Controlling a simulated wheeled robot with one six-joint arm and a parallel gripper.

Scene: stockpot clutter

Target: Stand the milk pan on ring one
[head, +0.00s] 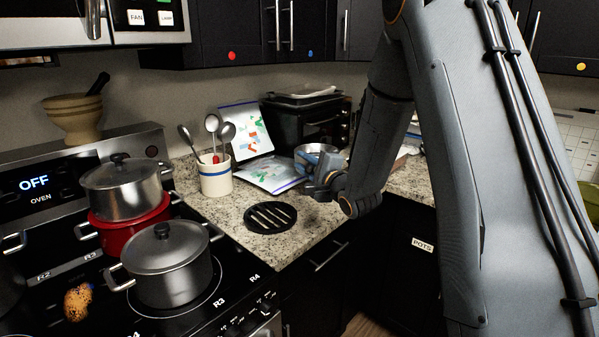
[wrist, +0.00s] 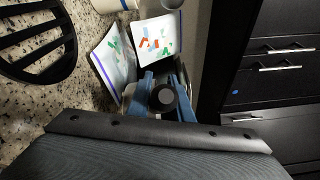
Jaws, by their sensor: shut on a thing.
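The milk pan (head: 318,149), a small shiny metal pan, shows at the back of the counter, just behind my gripper (head: 322,178). My gripper is shut on it. In the wrist view, the blue fingers of my gripper (wrist: 164,84) sit either side of a dark round handle end (wrist: 164,97); the rest of the pan is hidden there. The stove's cooktop (head: 205,322) is at the lower left, with ring labels including R2, R3 and R4. I cannot make out a ring one label.
A lidded steel pot (head: 172,265) stands on the front right ring. Behind it, another steel pot (head: 122,188) is stacked on a red pot (head: 130,228). A brown lump (head: 78,302) lies on the cooktop. A black trivet (head: 270,217) and utensil crock (head: 215,178) occupy the counter.

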